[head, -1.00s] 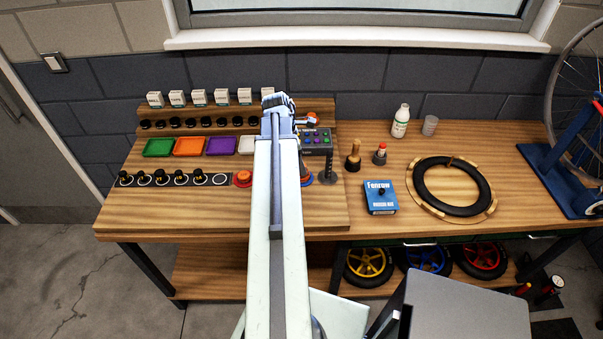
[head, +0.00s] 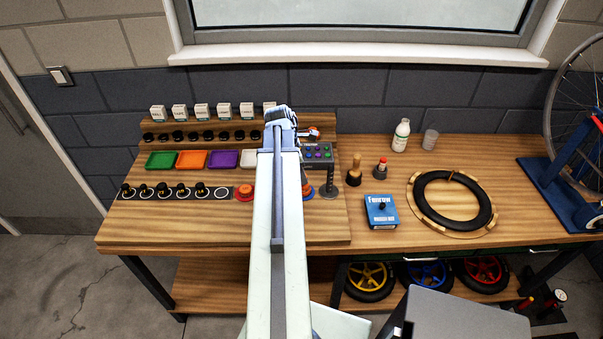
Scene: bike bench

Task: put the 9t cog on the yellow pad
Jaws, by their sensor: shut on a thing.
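My gripper (head: 281,117) is at the far end of my outstretched arm, over the back of the bench, near the right end of the stepped rack. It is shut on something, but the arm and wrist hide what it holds. Several small dark round parts (head: 207,136) stand in a row on the rack's step; I cannot read which might be the 9t cog. Below them lie a green pad (head: 160,159), an orange pad (head: 191,159), a purple pad (head: 224,159) and a white pad (head: 248,159), partly behind my arm. I see no yellow pad; my arm covers the space right of the white one.
Small labelled boxes (head: 202,111) stand on the top step. Black-and-brass parts (head: 163,189) line the front, beside an empty ring (head: 222,193) and a red button (head: 245,192). A grey button box (head: 317,153) and dark post (head: 329,182) stand close right of my arm.

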